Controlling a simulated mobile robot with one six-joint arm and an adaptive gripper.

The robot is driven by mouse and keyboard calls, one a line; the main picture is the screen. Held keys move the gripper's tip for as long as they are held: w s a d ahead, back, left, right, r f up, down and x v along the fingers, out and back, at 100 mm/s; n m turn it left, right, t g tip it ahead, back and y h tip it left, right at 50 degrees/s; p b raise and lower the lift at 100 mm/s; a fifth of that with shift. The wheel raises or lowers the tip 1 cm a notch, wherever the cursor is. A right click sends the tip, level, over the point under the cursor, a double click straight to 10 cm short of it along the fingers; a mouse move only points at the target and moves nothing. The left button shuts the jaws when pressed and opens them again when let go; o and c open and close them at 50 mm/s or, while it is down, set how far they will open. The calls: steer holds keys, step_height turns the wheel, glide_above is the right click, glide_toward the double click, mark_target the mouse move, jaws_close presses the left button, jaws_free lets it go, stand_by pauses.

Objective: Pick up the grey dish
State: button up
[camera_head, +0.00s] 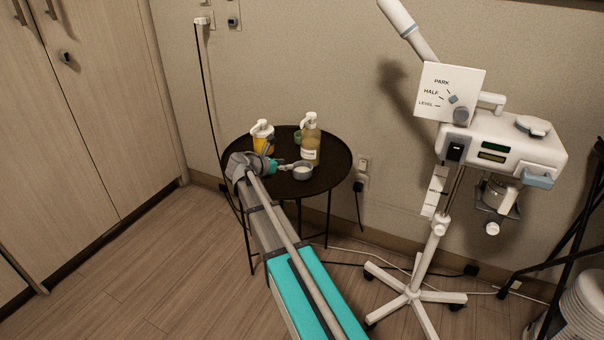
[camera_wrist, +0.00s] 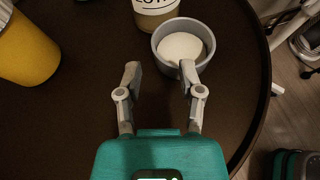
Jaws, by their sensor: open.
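The grey dish (camera_head: 303,172) is a small round bowl with white contents, upright on a round dark table (camera_head: 335,178). In the wrist view the dish (camera_wrist: 157,42) lies just beyond the fingertips, ahead and to the right. My gripper (camera_wrist: 158,75) is open and empty above the table. Its right fingertip overlaps the near rim of the dish; I cannot tell if they touch. The left fingertip is clear of the dish. In the head view my gripper (camera_head: 284,166) is at the left of the dish.
A lotion pump bottle (camera_head: 311,143) stands right behind the dish. A yellow bottle (camera_head: 261,143) with a white top and a small green item (camera_head: 297,137) are also on the table. A white wheeled machine (camera_head: 505,140) stands at the right. The table's right part is clear.

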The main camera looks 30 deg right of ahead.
mark_target(297, 163)
steer(key=shift+w+b+x, duration=0.2)
steer(key=shift+b+x, duration=0.85)
steer(key=shift+x, duration=1.55)
steer(key=shift+a+f, duration=0.1)
jaws_close()
